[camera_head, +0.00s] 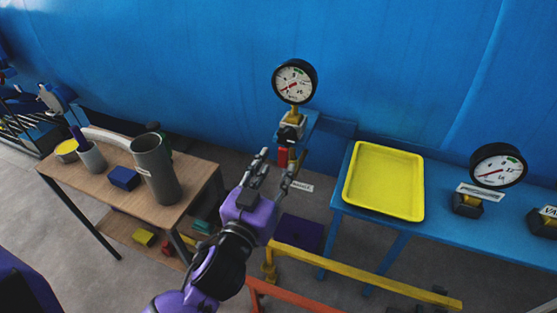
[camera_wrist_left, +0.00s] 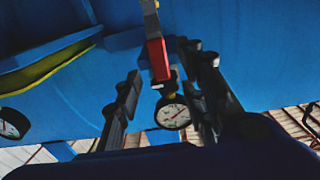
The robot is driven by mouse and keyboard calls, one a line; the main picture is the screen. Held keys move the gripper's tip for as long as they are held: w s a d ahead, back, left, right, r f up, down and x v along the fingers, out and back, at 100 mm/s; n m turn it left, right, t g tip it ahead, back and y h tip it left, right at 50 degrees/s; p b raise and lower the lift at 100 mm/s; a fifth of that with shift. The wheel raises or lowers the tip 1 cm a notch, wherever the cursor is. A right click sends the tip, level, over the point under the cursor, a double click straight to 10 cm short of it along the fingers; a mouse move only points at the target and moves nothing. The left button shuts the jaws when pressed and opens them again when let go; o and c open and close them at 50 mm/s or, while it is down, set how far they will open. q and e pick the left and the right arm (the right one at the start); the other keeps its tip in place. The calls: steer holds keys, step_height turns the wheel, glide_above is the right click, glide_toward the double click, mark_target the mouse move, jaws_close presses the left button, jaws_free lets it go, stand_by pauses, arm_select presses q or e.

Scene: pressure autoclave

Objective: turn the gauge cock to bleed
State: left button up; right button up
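The gauge cock sits under a round black-rimmed gauge (camera_head: 294,82), on a small blue bracket at the wall side. Its red handle (camera_head: 283,157) hangs down below the brass and black fitting (camera_head: 292,129). My left gripper (camera_head: 279,161) is open just below the cock, with its fingertips close to the red handle. In the left wrist view, the red handle (camera_wrist_left: 157,60) shows between the two spread fingers (camera_wrist_left: 166,72), with the gauge (camera_wrist_left: 173,113) behind. I cannot tell whether a finger touches the handle. My right gripper is out of view.
A blue bench (camera_head: 450,212) at right carries a yellow tray (camera_head: 349,190) and another gauge (camera_head: 498,166). A wooden table (camera_head: 112,188) at left holds a grey cylinder (camera_head: 157,168) and a blue block (camera_head: 124,178). A yellow rail (camera_head: 365,273) runs low in front.

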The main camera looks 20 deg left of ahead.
mark_target(282, 158)
arm_select(q)
steer(key=shift+w, duration=1.5)
jaws_close()
